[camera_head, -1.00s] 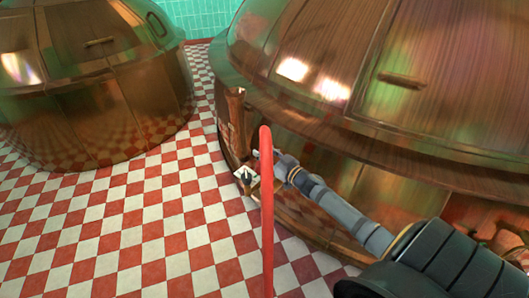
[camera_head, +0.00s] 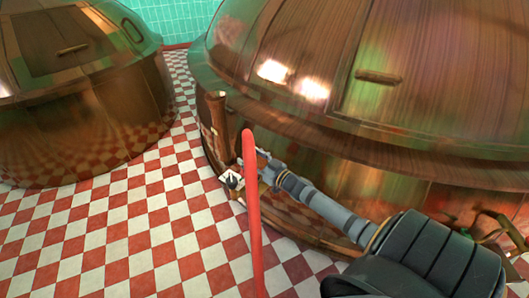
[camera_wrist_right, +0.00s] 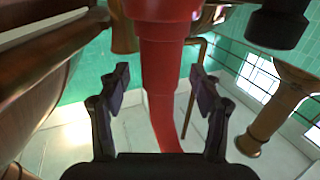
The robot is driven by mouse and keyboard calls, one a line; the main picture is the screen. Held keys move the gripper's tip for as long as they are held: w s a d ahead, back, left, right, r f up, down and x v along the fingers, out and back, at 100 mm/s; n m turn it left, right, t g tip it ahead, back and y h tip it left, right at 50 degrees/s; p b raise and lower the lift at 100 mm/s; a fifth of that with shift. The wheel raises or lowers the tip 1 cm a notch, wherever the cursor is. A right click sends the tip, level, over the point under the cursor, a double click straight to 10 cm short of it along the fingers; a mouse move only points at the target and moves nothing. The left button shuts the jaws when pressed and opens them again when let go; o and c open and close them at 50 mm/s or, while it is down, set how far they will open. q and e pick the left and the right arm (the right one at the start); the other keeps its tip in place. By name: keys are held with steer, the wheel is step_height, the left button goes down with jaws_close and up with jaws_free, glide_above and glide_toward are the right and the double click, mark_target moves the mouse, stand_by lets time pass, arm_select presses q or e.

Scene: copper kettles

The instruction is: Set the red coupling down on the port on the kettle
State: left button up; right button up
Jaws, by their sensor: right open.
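The red coupling (camera_wrist_right: 160,50) shows in the right wrist view as a wide collar at the top that steps down to a narrower red hose (camera_wrist_right: 163,125). My right gripper (camera_wrist_right: 160,80) is open, with a dark finger on each side of the red piece and gaps between. In the head view the red hose (camera_head: 252,215) rises in front of the large copper kettle (camera_head: 350,130), and my right gripper (camera_head: 260,163) is just behind its upper part. The port cannot be made out, nor whether the coupling sits on it. My left gripper is out of view.
A second copper kettle (camera_head: 80,110) stands at the left. A copper pipe (camera_head: 218,122) and a small white and black fitting (camera_head: 231,179) are close to my right gripper. The red and white checkered floor (camera_head: 120,235) between the kettles is clear.

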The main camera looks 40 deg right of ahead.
steer(key=s+d, duration=0.1)
steer(key=s, duration=0.9)
steer(key=shift+s+d, duration=0.3)
steer(key=shift+d, duration=0.05)
